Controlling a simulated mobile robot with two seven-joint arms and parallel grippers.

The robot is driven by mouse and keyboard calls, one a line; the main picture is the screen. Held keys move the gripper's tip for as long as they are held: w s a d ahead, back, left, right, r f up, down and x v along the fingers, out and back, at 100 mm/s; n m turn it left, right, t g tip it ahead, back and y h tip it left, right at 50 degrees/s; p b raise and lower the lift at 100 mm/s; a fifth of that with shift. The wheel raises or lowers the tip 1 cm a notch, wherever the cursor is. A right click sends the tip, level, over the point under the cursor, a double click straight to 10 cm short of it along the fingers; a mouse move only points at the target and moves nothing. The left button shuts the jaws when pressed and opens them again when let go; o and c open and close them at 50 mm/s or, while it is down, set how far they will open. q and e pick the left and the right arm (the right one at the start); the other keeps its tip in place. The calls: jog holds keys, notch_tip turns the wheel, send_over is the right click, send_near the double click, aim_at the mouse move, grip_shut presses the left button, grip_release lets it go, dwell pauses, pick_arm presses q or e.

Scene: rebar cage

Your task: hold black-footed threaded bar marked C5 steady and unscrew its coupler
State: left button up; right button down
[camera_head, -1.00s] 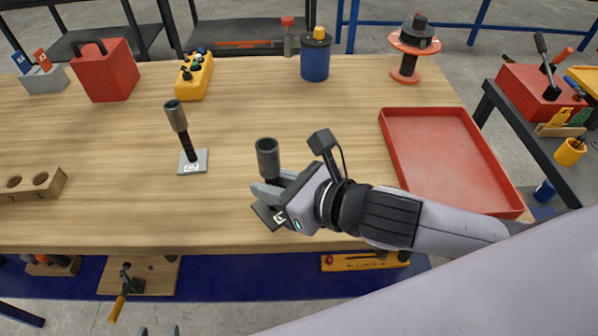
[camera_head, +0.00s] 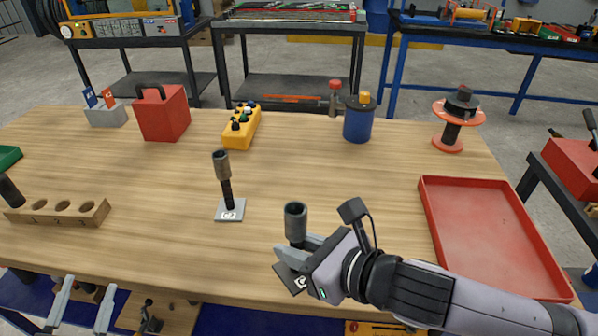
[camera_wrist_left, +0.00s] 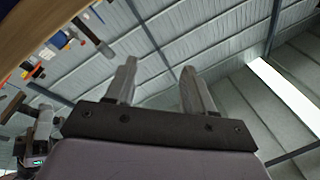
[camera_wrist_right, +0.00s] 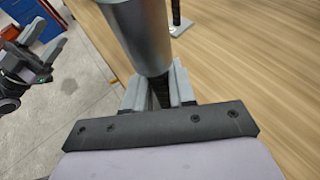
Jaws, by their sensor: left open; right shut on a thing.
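The black-footed threaded bar (camera_wrist_right: 162,90) stands at the table's front edge with its grey cylindrical coupler (camera_head: 296,222) on top. Its dark foot plate (camera_head: 287,279) carries a white mark, partly covered and too small to read fully. My right gripper (camera_head: 296,252) is shut around the bar just below the coupler; the right wrist view shows the bar between both fingers (camera_wrist_right: 158,92). My left gripper (camera_head: 82,303) is open and empty, low at the front left, apart from the bar. In the left wrist view its fingers (camera_wrist_left: 158,85) point at the ceiling.
A second bar with coupler (camera_head: 224,178) stands on a light grey plate (camera_head: 230,215) behind and left. A wooden block with holes (camera_head: 88,213) is at left, a red tray (camera_head: 490,240) at right. A yellow control box (camera_head: 241,130) and blue canister (camera_head: 357,122) stand farther back.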

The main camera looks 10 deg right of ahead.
pick_arm(q)
jog(key=w+d+r+m+g+h, duration=0.2)
jog(key=d+r+m+g+h, duration=0.4)
jog(key=d+r+m+h, duration=0.7)
jog(key=w+d+r+m+g+h, duration=0.2)
jog(key=d+r+m+g+h, duration=0.55)
jog(key=m, duration=0.95)
jog(key=s+d+r+m+g+y, duration=0.1)
jog(key=s+d+r+m+g, duration=0.15)
jog(key=d+m+g, duration=0.45)
jog(key=s+d+r+m+g, duration=0.1)
jog(key=s+d+m+g, duration=0.2)
jog(key=m+g, duration=0.8)
jog(key=m+t+y, duration=1.1)
jog(key=m+y, duration=1.1)
send_over(299, 219)
jog(key=w, duration=0.2)
jog(key=shift+h, duration=0.25)
notch_tip(299, 219, down, 6)
jog(key=shift+a+r, duration=0.1)
jog(key=shift+r, duration=0.05)
jog(key=shift+s+d+f+y, duration=0.1)
jog(key=shift+d+f+y, duration=0.2)
jog(key=shift+y, duration=0.1)
jog(key=shift+f+m, duration=0.3)
notch_tip(299, 219, down, 7)
jog(key=shift+f, duration=0.15)
